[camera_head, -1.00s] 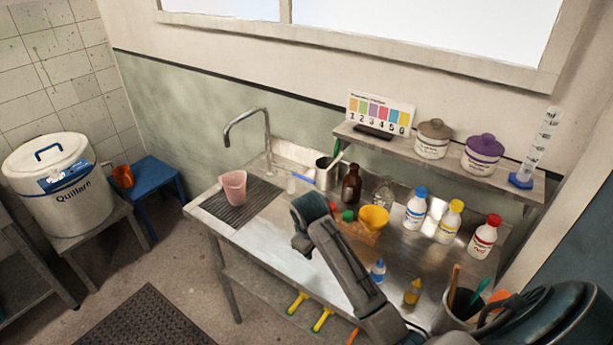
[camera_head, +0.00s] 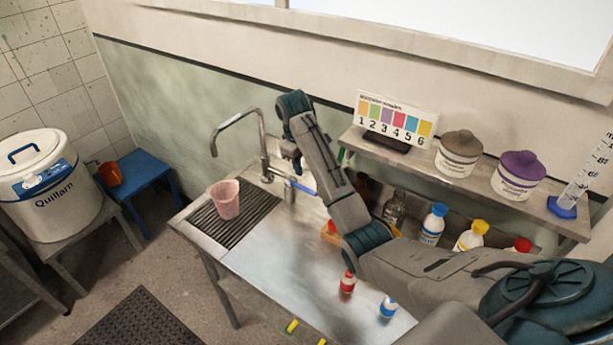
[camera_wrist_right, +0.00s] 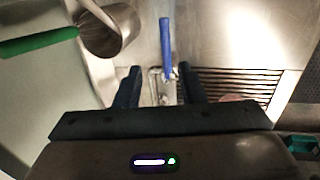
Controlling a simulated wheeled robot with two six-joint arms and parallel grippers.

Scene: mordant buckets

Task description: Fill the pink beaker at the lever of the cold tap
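The pink beaker (camera_head: 225,199) stands upright on the dark drain grate under the spout of the tap (camera_head: 263,150). I cannot see into it well enough to tell whether it holds water. The blue lever (camera_head: 302,187) sticks out at the tap's base; it also shows in the right wrist view (camera_wrist_right: 166,42). My right gripper (camera_head: 292,163) points down above the lever. In the wrist view its fingers (camera_wrist_right: 160,78) are apart, with the lever's near part between them in the picture; contact cannot be told. My left gripper is not in view.
The grate (camera_head: 250,222) lies at the sink's left end. A steel pot (camera_wrist_right: 112,32) and a green handle (camera_wrist_right: 38,42) are beside the lever in the wrist view. Bottles (camera_head: 432,225) stand behind my right arm, under the shelf (camera_head: 400,165).

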